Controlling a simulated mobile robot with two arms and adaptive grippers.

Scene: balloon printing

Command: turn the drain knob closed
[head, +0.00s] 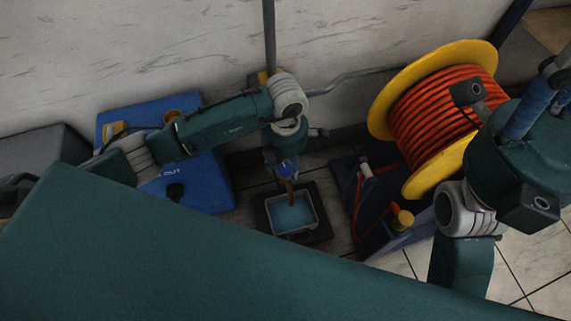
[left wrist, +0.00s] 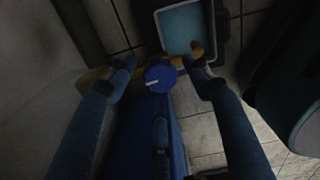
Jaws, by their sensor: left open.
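The drain knob (left wrist: 160,77) is a round blue knob with a white mark pointing to the left in the left wrist view. It also shows as a small blue spot in the head view (head: 285,169). My left gripper (left wrist: 161,79) is open, with one finger on each side of the knob and a visible gap to each. In the head view my left gripper (head: 284,160) points down above the tray and partly hides the knob. A brass-coloured spout (left wrist: 196,49) sits just beyond the knob.
A dark-rimmed tray (head: 317,222) with blue liquid stands on the floor below the knob. A yellow reel (head: 480,53) of orange hose stands to the right. A blue case (head: 215,193) lies to the left. A pale wall (head: 180,45) is behind.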

